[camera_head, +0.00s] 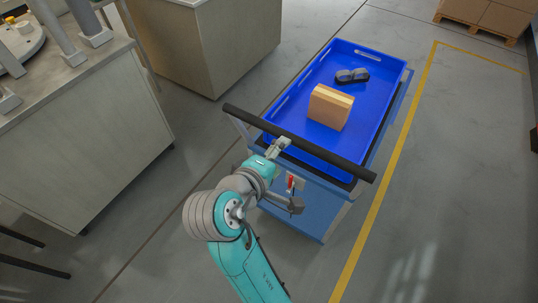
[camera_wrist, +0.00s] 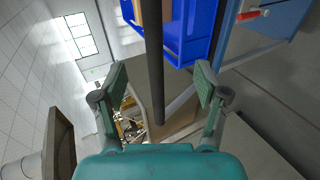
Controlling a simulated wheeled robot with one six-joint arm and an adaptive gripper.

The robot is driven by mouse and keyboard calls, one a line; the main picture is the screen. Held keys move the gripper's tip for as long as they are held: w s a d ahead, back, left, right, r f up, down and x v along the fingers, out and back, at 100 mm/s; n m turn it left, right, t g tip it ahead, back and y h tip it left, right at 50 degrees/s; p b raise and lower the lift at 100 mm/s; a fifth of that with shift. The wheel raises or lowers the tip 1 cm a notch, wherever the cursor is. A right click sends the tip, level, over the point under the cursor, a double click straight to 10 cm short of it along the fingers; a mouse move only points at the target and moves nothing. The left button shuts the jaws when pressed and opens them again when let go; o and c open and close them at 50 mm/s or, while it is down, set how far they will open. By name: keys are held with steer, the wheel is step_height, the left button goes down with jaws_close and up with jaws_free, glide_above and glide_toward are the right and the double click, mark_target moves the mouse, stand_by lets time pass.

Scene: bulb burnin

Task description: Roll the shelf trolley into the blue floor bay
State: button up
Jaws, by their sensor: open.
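The shelf trolley (camera_head: 318,205) has blue sides and a blue tray top, with a black push bar (camera_head: 330,158) across its near end. The bar also shows in the wrist view (camera_wrist: 154,60), passing between the fingers. My gripper (camera_head: 290,174) is at the near end of the trolley, close to the bar. In the wrist view my gripper (camera_wrist: 160,88) is open, with one finger on each side of the bar. Neither finger visibly presses on it.
A box (camera_head: 330,107) and a dark object (camera_head: 352,76) lie in the tray. A red lever (camera_head: 291,183) is on the trolley's near end. A yellow floor line (camera_head: 385,183) runs to the right. Cabinets (camera_head: 225,45) stand left; pallet boxes (camera_head: 490,14) stand far right. Floor at right is clear.

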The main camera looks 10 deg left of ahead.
mark_target(292, 139)
steer(key=x, duration=0.6)
steer(key=r+x, duration=0.1)
steer(key=x, duration=0.3)
steer(key=shift+w+a, duration=0.25)
steer(key=shift+w, duration=0.1)
jaws_close()
stand_by(0.4)
